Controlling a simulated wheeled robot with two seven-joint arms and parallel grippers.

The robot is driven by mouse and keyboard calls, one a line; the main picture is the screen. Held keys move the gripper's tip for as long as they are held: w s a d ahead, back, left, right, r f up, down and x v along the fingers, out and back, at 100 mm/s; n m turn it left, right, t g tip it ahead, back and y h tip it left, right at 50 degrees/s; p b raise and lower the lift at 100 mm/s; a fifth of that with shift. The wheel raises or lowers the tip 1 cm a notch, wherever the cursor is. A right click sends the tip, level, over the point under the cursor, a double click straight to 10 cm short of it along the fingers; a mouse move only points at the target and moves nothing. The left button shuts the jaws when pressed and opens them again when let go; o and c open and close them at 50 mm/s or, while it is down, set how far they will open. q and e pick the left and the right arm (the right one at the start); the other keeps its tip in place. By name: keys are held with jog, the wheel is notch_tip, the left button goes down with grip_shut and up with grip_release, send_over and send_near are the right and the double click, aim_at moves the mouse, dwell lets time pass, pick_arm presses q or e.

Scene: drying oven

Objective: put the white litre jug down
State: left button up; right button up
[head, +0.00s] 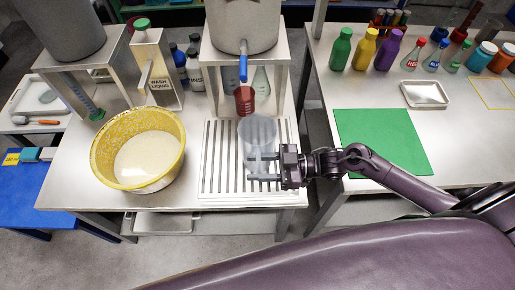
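The jug (257,131) is pale and see-through, and looks upright over the slatted metal grate (210,172). I cannot tell for sure whether its base rests on the slats. My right gripper (262,167) comes in from the right at the jug's near, lower side. Its two grey fingers point left and stand apart, with a visible gap between them. The far finger overlaps the jug's lower edge; the jug's handle cannot be made out. My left gripper is out of view.
A red beaker (245,100) is under the blue tap (243,68), just behind the jug. A yellow basin (179,135) of whitish liquid stands left of the grate. A green mat (382,141) lies on the right-hand table. The grate's left part is clear.

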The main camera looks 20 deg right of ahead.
grip_shut()
dwell(0.4)
